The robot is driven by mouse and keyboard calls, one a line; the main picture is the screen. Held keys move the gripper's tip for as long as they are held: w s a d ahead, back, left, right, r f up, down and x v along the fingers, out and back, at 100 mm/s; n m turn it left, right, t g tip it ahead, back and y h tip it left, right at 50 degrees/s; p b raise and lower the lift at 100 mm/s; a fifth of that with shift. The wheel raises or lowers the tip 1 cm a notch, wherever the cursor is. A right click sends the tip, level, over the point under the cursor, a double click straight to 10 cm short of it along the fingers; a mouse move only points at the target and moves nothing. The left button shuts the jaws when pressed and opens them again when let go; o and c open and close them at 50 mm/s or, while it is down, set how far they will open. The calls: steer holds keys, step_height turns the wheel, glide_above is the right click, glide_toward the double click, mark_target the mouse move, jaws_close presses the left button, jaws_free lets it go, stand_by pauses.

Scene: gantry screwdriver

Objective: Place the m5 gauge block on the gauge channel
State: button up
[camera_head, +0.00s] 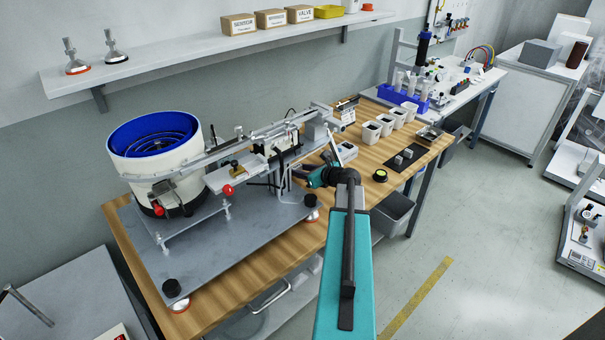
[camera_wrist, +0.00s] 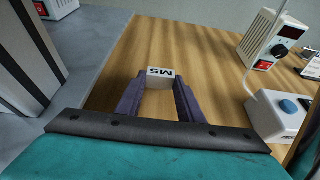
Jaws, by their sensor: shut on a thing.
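The m5 gauge block (camera_wrist: 160,72) is a small pale block marked "M5", seen upside down in the wrist view. My gripper (camera_wrist: 161,84) is shut on it, with one dark finger on each side. Wooden bench top shows around and beyond the block; I cannot tell its height above the wood. In the head view my arm reaches over the bench near the feeder's right end, and the block cannot be made out there. I cannot clearly identify the gauge channel in either view.
A bowl feeder (camera_head: 155,150) with a long rail stands on a grey plate (camera_head: 245,240) at the left. A white box with a blue button (camera_wrist: 285,112) sits right of my gripper.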

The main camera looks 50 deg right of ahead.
step_height(320, 180, up, 2)
steer(key=shift+r, duration=0.1)
steer(key=s, duration=0.6)
steer(key=s+a+b, duration=0.1)
steer(key=s, duration=0.5)
steer(key=s+b, duration=0.1)
steer(key=s, duration=0.5)
steer(key=shift+a, duration=0.15)
